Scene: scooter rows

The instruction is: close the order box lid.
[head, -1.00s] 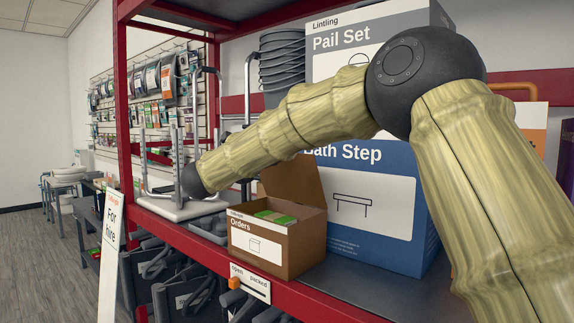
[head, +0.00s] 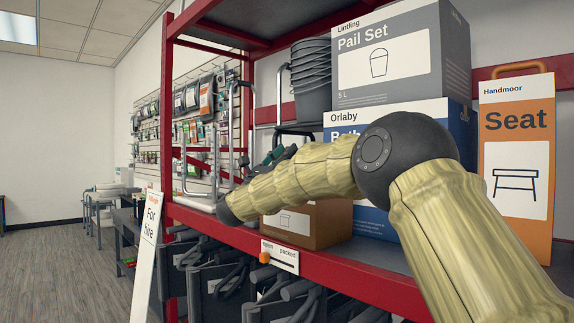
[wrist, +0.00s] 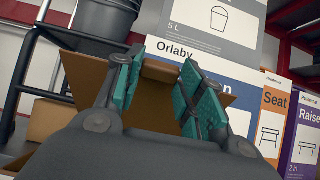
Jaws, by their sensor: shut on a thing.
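The brown cardboard order box (head: 325,226) stands on the red-edged shelf, its upper part hidden behind my arm in the head view. Its lid (wrist: 150,112) shows in the wrist view as a brown flap standing up behind and between my teal fingers. In the head view my gripper (head: 276,157) shows only as a bit of teal above my forearm. The box's contents are hidden.
The blue Orlaby box (head: 390,112) with the grey Pail Set box (head: 400,55) on it stands close behind. The orange Seat box (head: 516,150) is to the right. An open/packed slider plate (head: 280,256) is on the shelf edge, its orange knob at the open end.

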